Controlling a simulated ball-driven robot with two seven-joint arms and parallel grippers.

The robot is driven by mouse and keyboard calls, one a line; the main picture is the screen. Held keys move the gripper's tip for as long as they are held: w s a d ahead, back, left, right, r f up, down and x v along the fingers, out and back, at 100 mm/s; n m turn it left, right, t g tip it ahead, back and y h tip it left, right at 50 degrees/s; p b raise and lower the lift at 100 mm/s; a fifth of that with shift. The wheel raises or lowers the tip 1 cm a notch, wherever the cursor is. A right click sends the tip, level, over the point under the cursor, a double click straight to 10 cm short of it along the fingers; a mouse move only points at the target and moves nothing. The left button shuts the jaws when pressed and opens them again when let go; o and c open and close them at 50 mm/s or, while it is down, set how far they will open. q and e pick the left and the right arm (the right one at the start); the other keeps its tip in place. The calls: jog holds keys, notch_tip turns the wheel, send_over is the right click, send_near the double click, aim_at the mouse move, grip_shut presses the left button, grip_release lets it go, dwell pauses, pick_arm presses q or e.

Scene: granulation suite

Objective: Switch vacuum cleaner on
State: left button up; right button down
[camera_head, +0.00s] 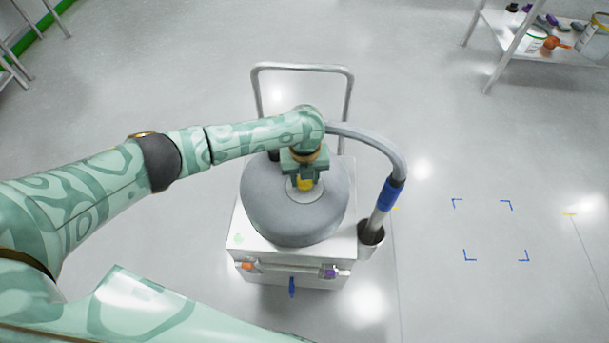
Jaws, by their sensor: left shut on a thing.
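The vacuum cleaner (270,212) stands on the floor in the middle of the view, with a grey rounded top on a pale box-shaped base. A yellow knob (305,183) sits on a light round plate on top of it. My left gripper (304,172) comes down from above and is shut on the yellow knob. The gripper and wrist hide part of the knob and the far side of the top. My right gripper is not in view.
A metal push handle (302,67) rises behind the cleaner. A grey hose with a blue cuff (390,194) runs into a holder (371,233) at its right. Blue corner marks lie on clear floor at right. A shelf (545,55) stands at the back right.

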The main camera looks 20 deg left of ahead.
pick_arm(q)
jog(key=m, duration=0.4)
jog(key=shift+m, duration=2.8)
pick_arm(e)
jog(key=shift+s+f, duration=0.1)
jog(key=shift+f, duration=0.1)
pick_arm(q)
jog(key=o, duration=1)
jog(key=shift+c, duration=0.2)
notch_tip(320, 180, up, 16)
jog(key=p, duration=0.7)
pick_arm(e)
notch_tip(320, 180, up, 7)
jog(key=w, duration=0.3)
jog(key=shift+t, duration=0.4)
pick_arm(q)
jog(key=shift+r, duration=0.1)
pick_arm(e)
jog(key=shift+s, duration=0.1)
